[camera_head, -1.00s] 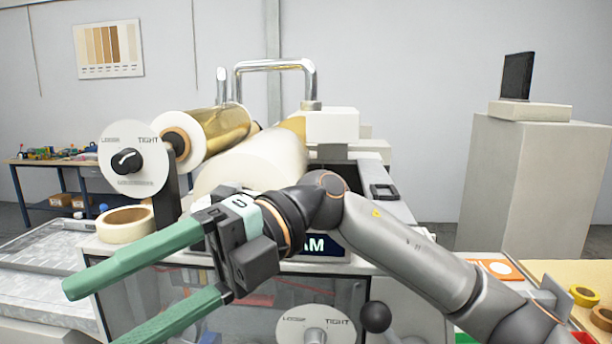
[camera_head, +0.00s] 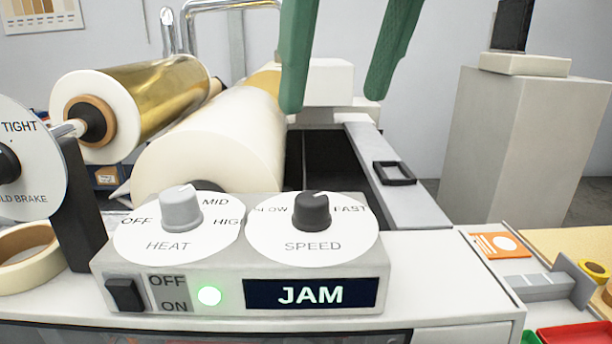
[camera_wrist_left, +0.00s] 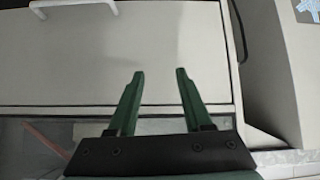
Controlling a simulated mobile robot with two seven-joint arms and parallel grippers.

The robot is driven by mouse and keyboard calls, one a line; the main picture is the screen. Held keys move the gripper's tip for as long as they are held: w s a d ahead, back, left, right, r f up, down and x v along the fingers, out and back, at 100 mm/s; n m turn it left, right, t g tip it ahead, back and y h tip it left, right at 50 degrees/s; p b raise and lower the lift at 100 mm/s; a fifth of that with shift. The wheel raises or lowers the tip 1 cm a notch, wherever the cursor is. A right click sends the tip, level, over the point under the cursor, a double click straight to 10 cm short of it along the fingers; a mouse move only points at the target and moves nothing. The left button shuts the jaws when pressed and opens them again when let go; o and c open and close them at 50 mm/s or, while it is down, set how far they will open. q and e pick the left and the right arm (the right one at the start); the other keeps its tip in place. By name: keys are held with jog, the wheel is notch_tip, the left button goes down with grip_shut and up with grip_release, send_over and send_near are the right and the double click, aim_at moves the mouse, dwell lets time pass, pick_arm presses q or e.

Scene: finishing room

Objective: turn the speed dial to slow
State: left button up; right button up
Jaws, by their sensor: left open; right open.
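The speed dial is a dark knob (camera_head: 312,213) on a white disc (camera_head: 335,250) marked SPEED. It sits at the right of the grey control box (camera_head: 225,290). FAST is printed at the disc's right, and a partly unreadable word ending in LOW at its left. The knob's exact pointing direction is too small to tell. My right gripper (camera_head: 335,103) is open and empty. Its green fingers hang from the top of the head view, above the dial in the picture and apart from it. My left gripper (camera_wrist_left: 160,74) is open and empty before pale machine panels.
A grey heat knob (camera_head: 181,210) stands left of the speed dial. Below are a black switch (camera_head: 125,294), a lit green lamp (camera_head: 209,296) and a display (camera_head: 311,294) reading JAM. White (camera_head: 215,140) and gold (camera_head: 170,90) rolls lie behind. A tape roll (camera_head: 28,255) is at left.

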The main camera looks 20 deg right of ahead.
aim_at(312, 198)
jog(key=x, duration=1.2)
jog(key=shift+s+f, duration=0.1)
jog(key=shift+s, duration=0.05)
jog(key=shift+c, duration=0.3)
grip_shut()
